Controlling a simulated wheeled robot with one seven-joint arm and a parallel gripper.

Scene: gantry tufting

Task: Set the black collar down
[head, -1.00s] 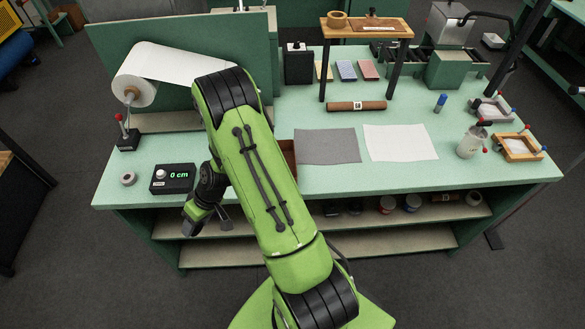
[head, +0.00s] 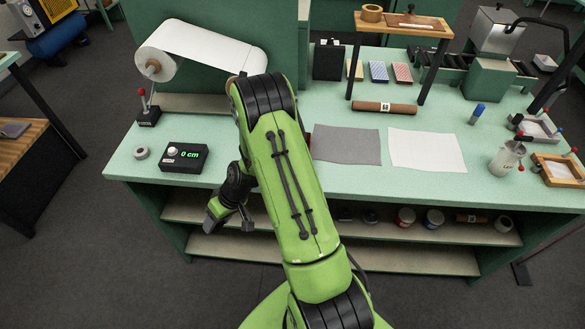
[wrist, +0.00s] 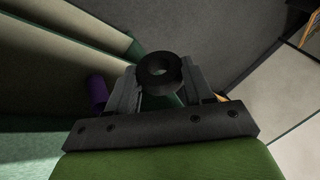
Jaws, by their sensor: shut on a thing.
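The black collar (wrist: 159,70) is a thick dark ring with a round hole, seen in the wrist view. My gripper (wrist: 159,86) is shut on it, one grey finger on each side. The collar is held at the fingertips, with the floor and the bench's side behind it. In the head view my arm reaches across the bench front, and its hand hangs in front of the bench edge, below the black display box (head: 185,157). I cannot make out the collar in the head view.
The green bench (head: 240,180) has a grey sheet (head: 346,145), a white sheet (head: 427,151) and a brown roll (head: 384,108). A paper roll (head: 160,63) and a light ring (head: 141,153) are at the left. Bare bench lies before the sheets.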

